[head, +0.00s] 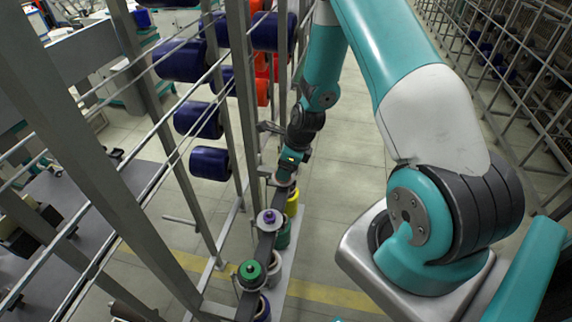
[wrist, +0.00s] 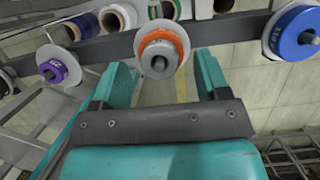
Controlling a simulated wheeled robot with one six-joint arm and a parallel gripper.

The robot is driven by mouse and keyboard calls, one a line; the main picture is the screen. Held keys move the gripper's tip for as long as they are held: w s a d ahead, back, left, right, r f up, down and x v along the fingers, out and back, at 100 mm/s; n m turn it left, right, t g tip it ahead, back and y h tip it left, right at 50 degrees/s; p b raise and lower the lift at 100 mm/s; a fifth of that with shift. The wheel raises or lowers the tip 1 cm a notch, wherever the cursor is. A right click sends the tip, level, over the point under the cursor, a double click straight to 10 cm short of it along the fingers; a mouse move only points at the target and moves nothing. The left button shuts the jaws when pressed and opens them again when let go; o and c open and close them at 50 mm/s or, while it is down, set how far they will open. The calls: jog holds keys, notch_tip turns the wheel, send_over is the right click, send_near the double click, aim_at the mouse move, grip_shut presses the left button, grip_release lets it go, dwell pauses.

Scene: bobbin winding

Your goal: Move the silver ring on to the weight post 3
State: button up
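My gripper (wrist: 163,68) is open. Its two teal fingers stand apart, one on each side of a grey post in the wrist view, with nothing visibly clamped between them. A purple-topped post (wrist: 50,72) stands to the left and a blue ring on a post (wrist: 297,38) to the right. Pale discs also show around these, so I cannot tell for certain which is the silver ring. No post number is clearly readable. In the head view my gripper (head: 284,178) is low over the rail, its fingers hardly visible.
The dark rail (head: 262,245) bears the posts, with a purple one (head: 269,217) and a green one (head: 250,271) nearer. A metal frame with blue bobbins (head: 198,119) stands left. Open floor (head: 340,215) lies right of the rail.

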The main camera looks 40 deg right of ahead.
jog(key=shift+r, duration=0.1)
jog(key=b+v, duration=0.3)
jog(key=v, duration=1.4)
jog(key=shift+b, duration=0.3)
